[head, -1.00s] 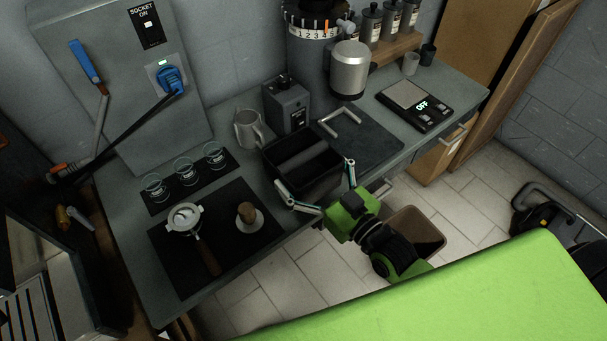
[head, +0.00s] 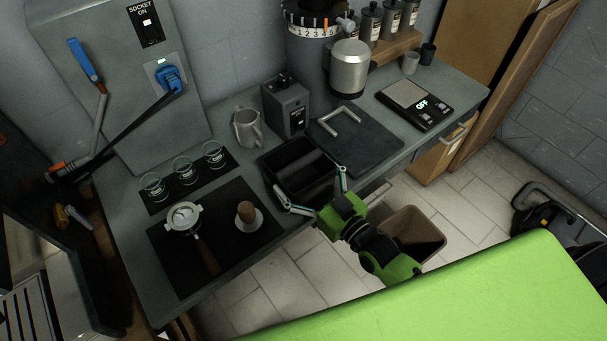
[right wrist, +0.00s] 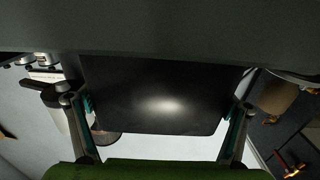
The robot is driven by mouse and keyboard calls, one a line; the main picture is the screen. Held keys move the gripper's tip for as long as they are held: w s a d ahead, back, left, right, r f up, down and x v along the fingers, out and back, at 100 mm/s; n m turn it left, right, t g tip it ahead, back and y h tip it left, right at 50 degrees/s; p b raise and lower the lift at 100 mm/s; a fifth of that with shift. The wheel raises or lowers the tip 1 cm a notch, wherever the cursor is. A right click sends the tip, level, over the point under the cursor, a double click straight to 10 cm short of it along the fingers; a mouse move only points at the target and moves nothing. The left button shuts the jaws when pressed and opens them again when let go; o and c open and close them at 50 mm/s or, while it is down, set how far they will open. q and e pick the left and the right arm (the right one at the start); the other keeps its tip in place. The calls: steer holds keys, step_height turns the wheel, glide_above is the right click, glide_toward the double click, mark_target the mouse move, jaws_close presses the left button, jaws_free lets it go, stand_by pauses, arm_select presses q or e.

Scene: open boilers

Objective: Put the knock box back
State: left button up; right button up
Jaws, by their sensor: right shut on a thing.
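The knock box (head: 283,182) is a black open-topped box with a bar across it. In the head view it is at the counter's front edge, left of the black mat with a metal handle. My right gripper (head: 312,190) is shut on it from the front, one finger at each side. In the right wrist view the box's dark wall (right wrist: 160,95) fills the space between the fingers of my right gripper (right wrist: 160,112). I cannot tell whether its underside touches the counter. My left gripper is not in view.
The grinder (head: 350,70) stands behind the mat (head: 370,145), with a small grey box (head: 286,105) and a metal jug (head: 247,128) behind the knock box. A portafilter (head: 184,220) and a tamper (head: 246,213) lie on the left mat. A bin (head: 430,240) stands on the floor.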

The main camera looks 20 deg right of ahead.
steer(key=o, duration=1.6)
steer(key=shift+f, duration=0.1)
steer(key=shift+c, duration=0.2)
